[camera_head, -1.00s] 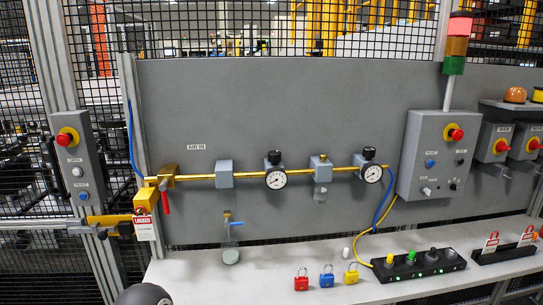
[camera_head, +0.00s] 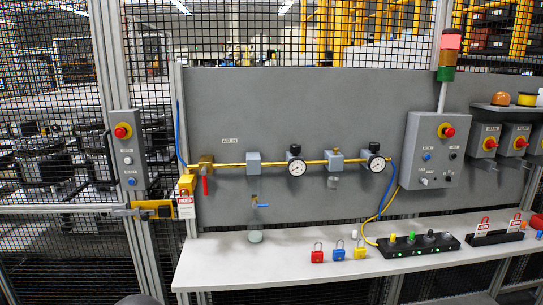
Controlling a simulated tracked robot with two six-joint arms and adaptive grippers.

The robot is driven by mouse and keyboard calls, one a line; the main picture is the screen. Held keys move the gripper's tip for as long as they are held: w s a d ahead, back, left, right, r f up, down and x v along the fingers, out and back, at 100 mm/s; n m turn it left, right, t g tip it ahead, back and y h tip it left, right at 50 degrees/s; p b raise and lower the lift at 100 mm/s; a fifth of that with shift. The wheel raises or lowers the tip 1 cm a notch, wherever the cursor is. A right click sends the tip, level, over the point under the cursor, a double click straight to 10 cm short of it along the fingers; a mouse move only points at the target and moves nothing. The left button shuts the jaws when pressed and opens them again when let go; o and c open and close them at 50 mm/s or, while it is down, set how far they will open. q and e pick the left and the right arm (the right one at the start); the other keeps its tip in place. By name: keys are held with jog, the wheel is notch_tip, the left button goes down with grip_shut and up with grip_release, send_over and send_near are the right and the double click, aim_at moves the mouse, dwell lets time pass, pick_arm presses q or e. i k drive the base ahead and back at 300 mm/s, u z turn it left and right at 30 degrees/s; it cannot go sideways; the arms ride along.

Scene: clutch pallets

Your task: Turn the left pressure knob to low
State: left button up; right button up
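The left pressure knob (camera_head: 295,149) is a black knob on top of the left regulator, above a round white gauge (camera_head: 297,168). The regulator sits on the brass air pipe (camera_head: 270,164) on the grey panel. The gauge needle and the knob's marking are too small to read. A second black knob (camera_head: 374,147) tops the right regulator, with its own gauge (camera_head: 376,164). Neither gripper is in view. Nothing touches the left knob.
A light shelf (camera_head: 225,264) runs below the panel. It holds red (camera_head: 317,256), blue (camera_head: 339,254) and yellow (camera_head: 360,252) padlocks and a black button strip (camera_head: 415,245). A grey control box (camera_head: 431,150) is right of the regulators. The space before the regulators looks clear.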

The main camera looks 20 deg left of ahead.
aim_at(295, 149)
jog(key=u, duration=0.1)
jog(key=k, duration=0.35)
jog(key=u, duration=0.55)
jog(key=i, duration=0.85)
jog(key=u, duration=0.05)
